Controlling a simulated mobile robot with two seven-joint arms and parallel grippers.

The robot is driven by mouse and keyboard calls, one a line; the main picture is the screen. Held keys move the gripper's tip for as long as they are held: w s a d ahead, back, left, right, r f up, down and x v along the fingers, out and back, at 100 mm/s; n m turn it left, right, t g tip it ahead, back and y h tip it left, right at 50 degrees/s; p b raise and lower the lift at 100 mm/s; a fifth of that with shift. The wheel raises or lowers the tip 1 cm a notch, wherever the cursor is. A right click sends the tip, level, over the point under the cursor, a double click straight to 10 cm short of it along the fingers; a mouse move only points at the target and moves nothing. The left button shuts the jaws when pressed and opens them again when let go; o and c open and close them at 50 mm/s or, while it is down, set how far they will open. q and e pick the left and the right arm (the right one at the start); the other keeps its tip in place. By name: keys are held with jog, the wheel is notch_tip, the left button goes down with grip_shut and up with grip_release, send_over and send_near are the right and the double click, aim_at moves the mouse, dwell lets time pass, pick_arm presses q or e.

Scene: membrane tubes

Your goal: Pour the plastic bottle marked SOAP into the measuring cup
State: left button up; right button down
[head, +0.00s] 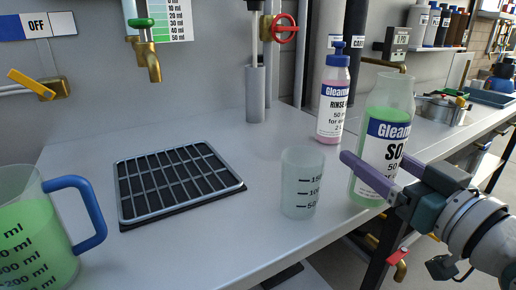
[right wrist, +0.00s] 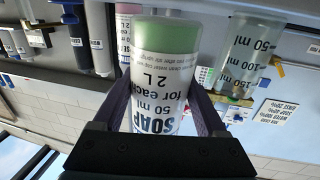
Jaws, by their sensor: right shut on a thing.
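The SOAP bottle (head: 392,105) is clear plastic with green liquid and a blue-and-white label. It is upright near the table's front edge; I cannot tell whether its base touches the table. My right gripper (head: 376,160) is shut on its sides, a purple finger crossing the front. In the right wrist view the bottle (right wrist: 165,65) appears upside down between the fingers (right wrist: 163,95). The measuring cup (head: 302,185) is translucent, with 50, 100 and 150 marks, upright just left of the bottle and looks empty. It also shows in the right wrist view (right wrist: 247,58). My left gripper is not in view.
A pink RINSE bottle (head: 332,105) stands behind the SOAP bottle. A jug of green liquid with a blue handle (head: 88,205) stands at the front left. A drain grate (head: 180,180) lies under a brass tap (head: 147,62). The table between grate and cup is clear.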

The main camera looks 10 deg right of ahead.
jog(key=shift+w+r, duration=0.1)
jog(key=shift+r+n+p, duration=0.15)
jog(key=shift+n+p, duration=0.15)
jog(key=shift+n, duration=0.1)
jog(key=shift+d+r+n+g+p, duration=0.15)
jog(key=shift+r+n+g+p, duration=0.15)
jog(key=shift+n+p, duration=0.35)
jog(key=shift+n+g+h+p, duration=0.3)
jog(key=shift+n+h, duration=0.1)
jog(key=shift+n, duration=0.45)
jog(key=shift+f+n, duration=0.1)
jog(key=shift+n, duration=0.7)
jog(key=shift+f+n+g+h, duration=0.15)
jog(key=shift+n+g+h, duration=0.2)
jog(key=shift+n, duration=0.45)
jog(key=shift+d+f+n+g+h+b, duration=0.25)
jog(key=shift+d+n, duration=0.15)
jog(key=shift+n, duration=0.15)
jog(key=shift+d+f+n+g+h+b, duration=0.1)
jog(key=shift+d+f+n+h+b, duration=0.1)
jog(key=shift+d+n, duration=0.25)
jog(key=shift+s+d+r+n+h+p, duration=0.1)
jog(key=shift+s+r+n+h+p, duration=0.1)
jog(key=shift+r+n+h+p, duration=0.25)
jog(key=shift+d+r+n, duration=0.1)
jog(key=shift+r+n, duration=0.2)
jog(key=shift+n, duration=0.05)
